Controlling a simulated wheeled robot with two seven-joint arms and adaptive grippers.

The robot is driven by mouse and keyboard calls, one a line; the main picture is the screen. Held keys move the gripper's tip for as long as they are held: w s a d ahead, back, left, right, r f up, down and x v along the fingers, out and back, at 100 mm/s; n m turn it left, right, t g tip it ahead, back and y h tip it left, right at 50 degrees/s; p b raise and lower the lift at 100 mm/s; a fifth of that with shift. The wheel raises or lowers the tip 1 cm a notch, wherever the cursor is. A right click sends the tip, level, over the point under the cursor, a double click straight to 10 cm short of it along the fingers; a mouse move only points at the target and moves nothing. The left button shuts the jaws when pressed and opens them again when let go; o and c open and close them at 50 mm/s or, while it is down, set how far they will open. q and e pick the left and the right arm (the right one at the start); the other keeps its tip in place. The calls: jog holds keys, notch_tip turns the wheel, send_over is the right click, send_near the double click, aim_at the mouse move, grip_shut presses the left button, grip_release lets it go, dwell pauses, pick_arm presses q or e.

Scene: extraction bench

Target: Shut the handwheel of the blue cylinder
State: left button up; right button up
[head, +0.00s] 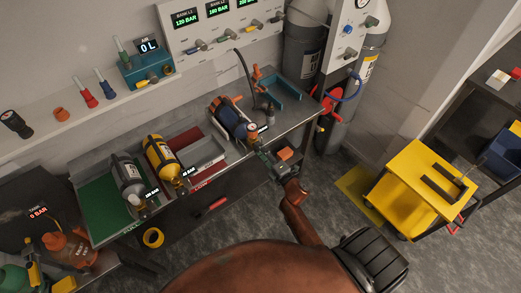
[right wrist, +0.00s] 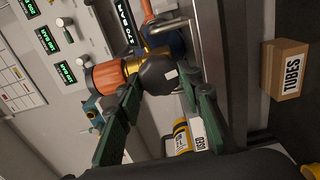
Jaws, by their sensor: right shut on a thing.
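The blue cylinder (head: 229,117) lies on the metal bench, its valve end toward me. In the right wrist view a part of its blue body (right wrist: 177,43) shows behind the valve. Its dark, rounded handwheel (right wrist: 158,73) sits between the green fingertips of my right gripper (right wrist: 160,88). The gripper is shut on the handwheel. In the head view my right gripper (head: 260,150) is at the valve end of the cylinder and hides the handwheel. My left gripper is in neither view.
A yellow cylinder (head: 162,158) and a grey cylinder (head: 128,177) lie left on the bench. A wall panel (head: 205,28) with several displays stands behind. A yellow cart (head: 412,203) is at the right. A box marked TUBES (right wrist: 285,70) shows in the wrist view.

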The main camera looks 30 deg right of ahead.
jog(key=n+p, duration=0.1)
jog(key=n, duration=1)
jog(key=n+p, duration=0.2)
jog(key=n, duration=0.9)
jog(key=n+p, duration=0.2)
jog(key=n, duration=1)
jog(key=shift+d+f, duration=0.15)
jog(key=shift+d, duration=0.15)
dwell(0.5)
jog(key=o, duration=1.2)
jog(key=shift+c, duration=0.2)
